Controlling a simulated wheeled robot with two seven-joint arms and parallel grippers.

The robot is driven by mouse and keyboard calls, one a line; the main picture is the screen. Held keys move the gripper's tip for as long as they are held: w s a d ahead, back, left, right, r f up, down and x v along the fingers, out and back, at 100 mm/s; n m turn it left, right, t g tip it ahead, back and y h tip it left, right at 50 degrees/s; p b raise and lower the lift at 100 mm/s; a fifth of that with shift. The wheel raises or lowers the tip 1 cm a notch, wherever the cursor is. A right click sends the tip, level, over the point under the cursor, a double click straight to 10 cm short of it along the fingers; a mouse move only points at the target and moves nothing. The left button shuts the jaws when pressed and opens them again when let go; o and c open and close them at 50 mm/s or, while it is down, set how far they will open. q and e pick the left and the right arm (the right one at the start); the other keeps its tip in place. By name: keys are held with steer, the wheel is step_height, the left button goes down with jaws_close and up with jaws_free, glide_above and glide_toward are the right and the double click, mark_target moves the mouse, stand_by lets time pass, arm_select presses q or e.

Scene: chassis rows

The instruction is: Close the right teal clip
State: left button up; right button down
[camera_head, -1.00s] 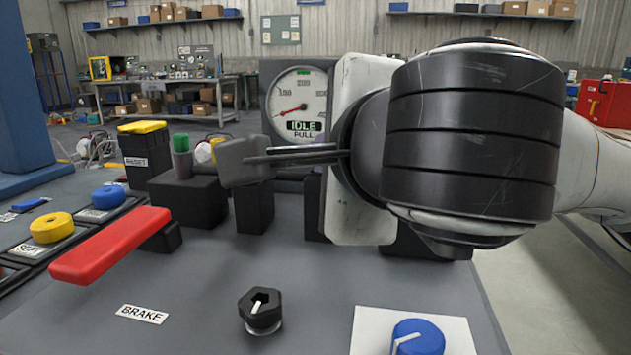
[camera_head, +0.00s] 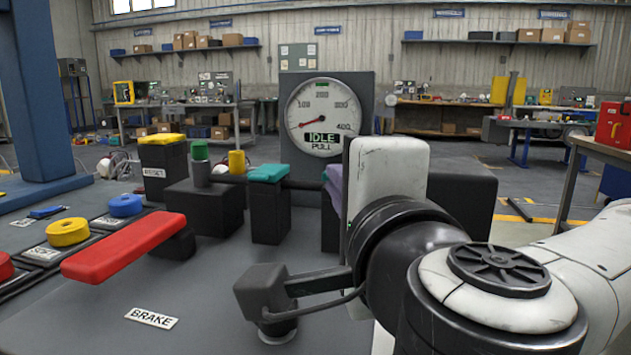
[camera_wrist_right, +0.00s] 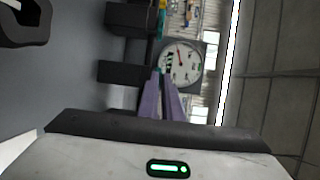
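The left teal clip (camera_head: 268,173) lies flat on top of a black post. The right teal clip shows in the head view only as a thin teal sliver (camera_head: 325,177) on the post right of it, mostly covered by my right gripper. My right gripper (camera_head: 334,183), with purple fingers, is at the top of that right post. My left gripper is not in view.
A gauge (camera_head: 322,117) reading IDLE and PULL stands behind the posts. A red brake lever (camera_head: 124,246), yellow button (camera_head: 68,232) and blue button (camera_head: 125,205) are at left. A green-topped peg (camera_head: 200,150) and yellow peg (camera_head: 237,162) stand left of the clips.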

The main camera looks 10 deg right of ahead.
steer(key=shift+d, duration=0.15)
steer(key=c, duration=1.9)
jaws_free()
steer(key=shift+c, duration=0.2)
